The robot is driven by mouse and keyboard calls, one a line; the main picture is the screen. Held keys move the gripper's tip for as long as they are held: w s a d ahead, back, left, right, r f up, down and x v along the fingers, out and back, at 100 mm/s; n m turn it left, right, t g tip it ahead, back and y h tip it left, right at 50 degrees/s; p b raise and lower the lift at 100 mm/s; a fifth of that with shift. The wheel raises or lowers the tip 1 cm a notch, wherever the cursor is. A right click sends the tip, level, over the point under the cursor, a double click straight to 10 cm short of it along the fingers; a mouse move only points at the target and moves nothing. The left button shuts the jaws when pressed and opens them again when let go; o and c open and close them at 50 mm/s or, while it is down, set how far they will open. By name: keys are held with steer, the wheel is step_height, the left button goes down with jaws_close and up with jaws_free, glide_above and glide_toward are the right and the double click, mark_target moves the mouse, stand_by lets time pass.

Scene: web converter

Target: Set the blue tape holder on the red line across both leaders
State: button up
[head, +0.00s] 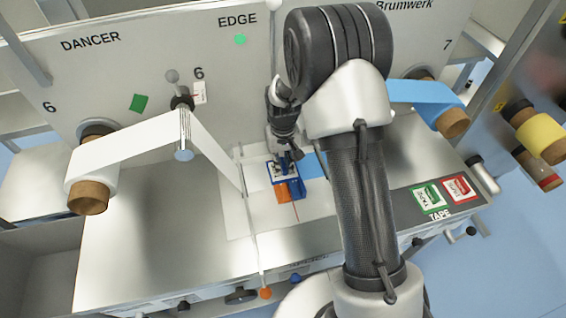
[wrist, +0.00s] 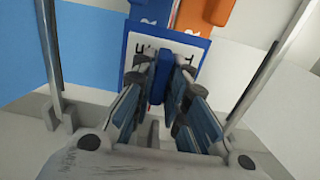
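The blue tape holder (head: 274,176) has a white label and an orange part, and sits low over the pale splice plate in the head view. In the wrist view the holder (wrist: 131,46) is straight ahead, its blue tab (wrist: 160,84) between my fingertips. My gripper (head: 284,160) looks shut on that tab; it also shows in the wrist view (wrist: 162,78). The white leader (head: 233,170) comes in from the left, the blue leader (head: 315,165) from the right, partly behind my arm. Whether the holder touches them is unclear.
A thin rod (head: 250,220) runs across the plate just left of the holder. Green and red tape cards (head: 428,197) lie at the right of the steel table. The table's left part (head: 140,220) is clear. The upright panel (head: 235,75) stands behind.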

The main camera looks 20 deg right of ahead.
steer(key=o, duration=0.4)
step_height(320, 180, up, 12)
stand_by(0.7)
steer(key=s+r+t, duration=0.2)
steer(key=s+r, duration=1)
steer(key=r, duration=0.1)
steer(key=s+r+t, duration=0.2)
steer(key=s, duration=1.3)
steer(key=shift+s+r+t, duration=0.3)
steer(key=shift+s, duration=0.1)
